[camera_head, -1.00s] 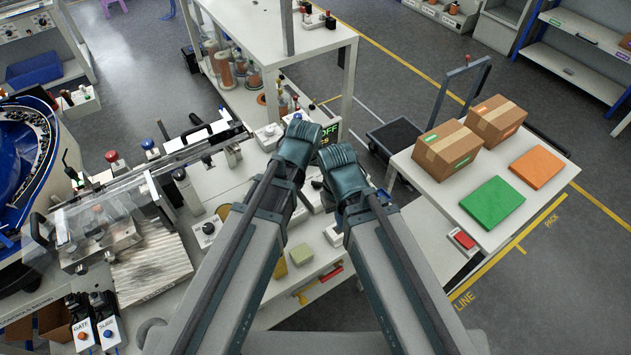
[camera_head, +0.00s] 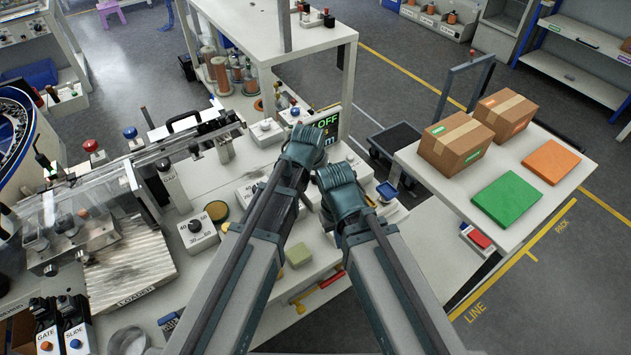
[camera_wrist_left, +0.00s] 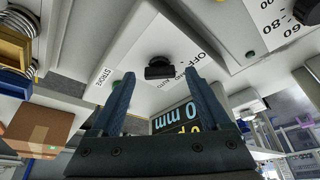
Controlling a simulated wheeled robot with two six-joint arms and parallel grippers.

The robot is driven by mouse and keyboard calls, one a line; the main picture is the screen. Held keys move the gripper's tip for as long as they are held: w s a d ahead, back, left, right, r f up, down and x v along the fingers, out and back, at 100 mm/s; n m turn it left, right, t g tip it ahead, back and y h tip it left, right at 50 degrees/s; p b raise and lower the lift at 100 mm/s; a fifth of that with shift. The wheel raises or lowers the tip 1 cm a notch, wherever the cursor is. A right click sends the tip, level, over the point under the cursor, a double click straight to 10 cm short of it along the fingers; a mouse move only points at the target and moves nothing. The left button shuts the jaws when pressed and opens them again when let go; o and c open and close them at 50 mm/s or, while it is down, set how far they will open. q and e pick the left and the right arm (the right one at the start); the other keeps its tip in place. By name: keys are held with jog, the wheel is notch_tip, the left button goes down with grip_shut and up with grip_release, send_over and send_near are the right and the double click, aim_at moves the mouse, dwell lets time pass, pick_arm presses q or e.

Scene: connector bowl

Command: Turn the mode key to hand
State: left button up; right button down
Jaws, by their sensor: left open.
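In the head view my left gripper (camera_head: 306,146) hides the knob.
A knob box (camera_head: 198,229) and a clear-covered machine (camera_head: 75,215) stand on the left of the bench. A yellow-green block (camera_head: 298,256) lies between my arms. A side table at the right holds cartons (camera_head: 456,142) and a green pad (camera_head: 508,200).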

pick_arm(q)
jog(key=shift+f, duration=0.1)
pick_arm(e)
jog(key=shift+f, duration=0.1)
pick_arm(q)
grip_shut()
dwell(0.3)
jog(key=shift+m, duration=0.3)
jog(key=m+h, duration=0.1)
jog(key=m, duration=0.1)
jog(key=m+h, duration=0.1)
jog(key=m, duration=0.1)
jog(key=shift+w+a+m+g, duration=0.2)
jog(key=shift+m+g, duration=0.1)
jog(key=shift+g, duration=0.1)
jog(key=shift+m+g+h, duration=0.4)
jog(key=shift+m+g, duration=0.1)
jog(key=shift+m, duration=1.3)
